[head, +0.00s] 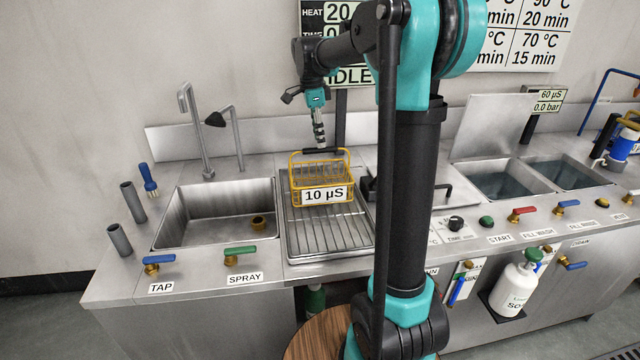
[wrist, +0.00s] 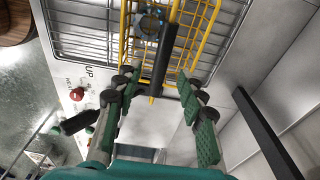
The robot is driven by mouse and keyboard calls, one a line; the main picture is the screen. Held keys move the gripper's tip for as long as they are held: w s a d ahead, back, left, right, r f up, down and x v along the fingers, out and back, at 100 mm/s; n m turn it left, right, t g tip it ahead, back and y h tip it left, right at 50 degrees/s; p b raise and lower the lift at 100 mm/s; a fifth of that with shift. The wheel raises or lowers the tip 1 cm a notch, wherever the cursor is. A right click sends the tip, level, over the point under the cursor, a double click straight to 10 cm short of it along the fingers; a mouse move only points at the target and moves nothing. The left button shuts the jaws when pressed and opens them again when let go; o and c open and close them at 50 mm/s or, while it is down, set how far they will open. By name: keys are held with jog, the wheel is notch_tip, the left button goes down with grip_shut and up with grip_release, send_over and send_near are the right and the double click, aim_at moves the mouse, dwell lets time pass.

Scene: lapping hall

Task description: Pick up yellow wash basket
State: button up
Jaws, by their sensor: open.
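The yellow wash basket (head: 294,172) is a wire basket standing upright on the ridged drain rack, with a black bar handle on top. It also shows at the top of the wrist view (wrist: 207,42). Its black handle (wrist: 163,55) runs lengthwise there, between the lines of my two fingers. My gripper (head: 319,142) is just above the basket, pointing down. In the wrist view my gripper (wrist: 158,82) has its green-padded fingers spread on either side of the handle's near end. I cannot tell whether they touch it.
A tap (head: 195,130) stands behind the sink. A "10 µS" label (head: 324,195) shows at the basket's front. Coloured valve handles line the counter's front.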

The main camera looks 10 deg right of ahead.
jog(key=f, duration=0.5)
jog(key=shift+d, duration=0.2)
grip_shut()
dwell(0.3)
